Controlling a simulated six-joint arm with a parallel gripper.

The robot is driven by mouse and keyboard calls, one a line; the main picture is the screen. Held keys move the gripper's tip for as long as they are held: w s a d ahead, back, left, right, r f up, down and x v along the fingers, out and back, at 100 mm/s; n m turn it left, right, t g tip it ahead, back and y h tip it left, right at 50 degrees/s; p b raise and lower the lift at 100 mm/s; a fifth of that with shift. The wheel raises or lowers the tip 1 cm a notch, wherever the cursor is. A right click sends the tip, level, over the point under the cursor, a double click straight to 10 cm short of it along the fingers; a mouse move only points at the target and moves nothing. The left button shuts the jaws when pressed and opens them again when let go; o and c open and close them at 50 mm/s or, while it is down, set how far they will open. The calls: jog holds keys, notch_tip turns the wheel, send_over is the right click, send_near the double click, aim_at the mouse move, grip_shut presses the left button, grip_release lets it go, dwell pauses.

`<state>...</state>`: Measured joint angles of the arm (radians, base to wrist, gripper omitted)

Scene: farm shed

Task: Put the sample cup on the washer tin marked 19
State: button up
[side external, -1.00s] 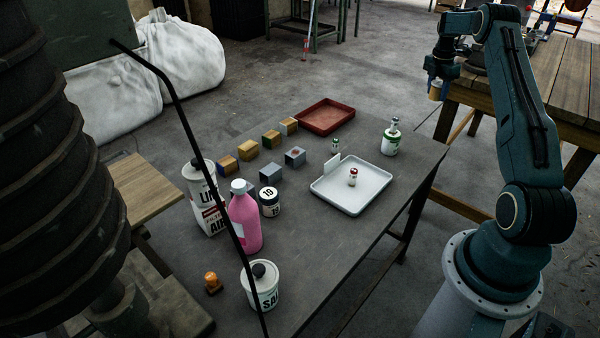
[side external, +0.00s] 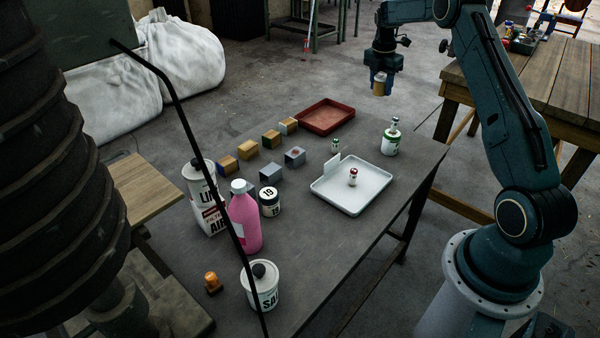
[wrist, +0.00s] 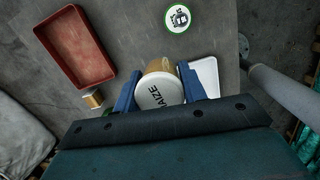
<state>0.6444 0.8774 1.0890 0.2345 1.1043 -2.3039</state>
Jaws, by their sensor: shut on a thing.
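My gripper (side external: 380,82) is shut on a tan sample cup (side external: 379,89), high above the floor beyond the table's far right corner. In the wrist view the cup's white lid (wrist: 159,93), lettered "MAIZE", shows between the blue fingers (wrist: 160,86). The washer tin marked 19 (side external: 270,201) is a small white tin with a dark band and number on its top. It stands upright on the dark table beside the pink bottle, well to the left of and nearer than my gripper. Its top looks bare. I cannot make it out in the wrist view.
A red tray (side external: 351,118), a white tray (side external: 321,195) holding a small red-topped bottle, and a green-and-white tin (side external: 391,147) with a bottle on it stand on the right. Several blocks line the middle. The pink bottle (side external: 245,222) and a white can (side external: 202,218) stand close to the 19 tin.

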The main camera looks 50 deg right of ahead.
jog(key=w+a+r+n, duration=0.1)
jog(key=w+a, duration=0.1)
jog(key=a, duration=0.3)
jog(key=w+a+n, duration=0.1)
jog(key=w+a, duration=0.2)
jog(key=a, duration=0.1)
notch_tip(320, 180, up, 4)
jog(key=n+t, duration=0.1)
jog(key=n, duration=0.5)
send_over(269, 191)
jog(key=shift+s+a, duration=0.1)
jog(key=shift+a, duration=0.1)
jog(key=shift+f+m, duration=0.15)
jog(key=shift+m, duration=0.15)
notch_tip(269, 191, down, 20)
jog(key=shift+r, duration=0.1)
jog(key=o, duration=1)
